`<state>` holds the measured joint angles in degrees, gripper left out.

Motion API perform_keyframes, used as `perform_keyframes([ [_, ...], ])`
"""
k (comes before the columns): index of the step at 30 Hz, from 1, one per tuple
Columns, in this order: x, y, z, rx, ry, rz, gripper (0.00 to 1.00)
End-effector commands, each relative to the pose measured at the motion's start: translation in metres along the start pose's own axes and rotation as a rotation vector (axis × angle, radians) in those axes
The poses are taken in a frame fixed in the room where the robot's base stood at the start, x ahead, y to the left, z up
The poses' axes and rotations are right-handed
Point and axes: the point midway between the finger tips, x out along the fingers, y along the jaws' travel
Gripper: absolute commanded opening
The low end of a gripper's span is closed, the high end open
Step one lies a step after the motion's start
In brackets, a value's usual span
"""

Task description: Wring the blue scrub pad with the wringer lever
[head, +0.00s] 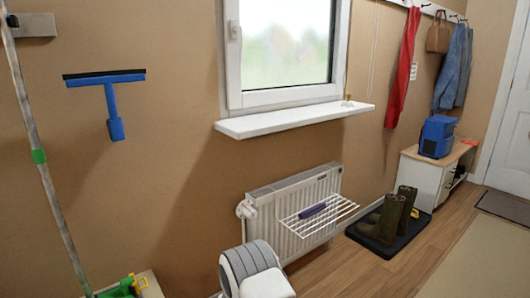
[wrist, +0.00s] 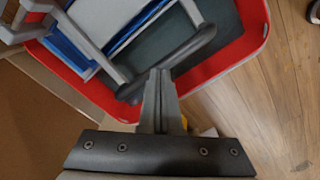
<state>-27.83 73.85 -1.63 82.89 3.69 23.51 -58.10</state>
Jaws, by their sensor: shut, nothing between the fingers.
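In the wrist view, my gripper (wrist: 160,76) is shut and empty, its fingers pointing over a red tub. A dark bar with a rounded end (wrist: 192,47), apparently the wringer lever's handle, crosses just ahead of the fingertips; I cannot tell whether they touch it. The bar joins a grey frame (wrist: 104,61) at the upper left. Blue edges (wrist: 140,27) show beside pale grey parts within the frame; I cannot tell whether these are the blue scrub pad. The head view does not show my gripper, the tub or the lever.
In the head view, a radiator (head: 300,205) carries a wire rack (head: 338,213). Boots (head: 390,216) stand on a dark tray (head: 365,236). A blue squeegee (head: 112,105) hangs on the wall.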

Motion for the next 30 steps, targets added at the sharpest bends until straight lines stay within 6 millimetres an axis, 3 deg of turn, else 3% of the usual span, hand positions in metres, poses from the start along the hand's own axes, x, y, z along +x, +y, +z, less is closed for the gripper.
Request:
perform_keyframes([
  [24, -0.070, 0.001, -0.001, 0.001, 0.004, 0.002, 0.00],
  [30, -0.074, 0.001, -0.001, 0.001, 0.003, 0.002, 0.00],
])
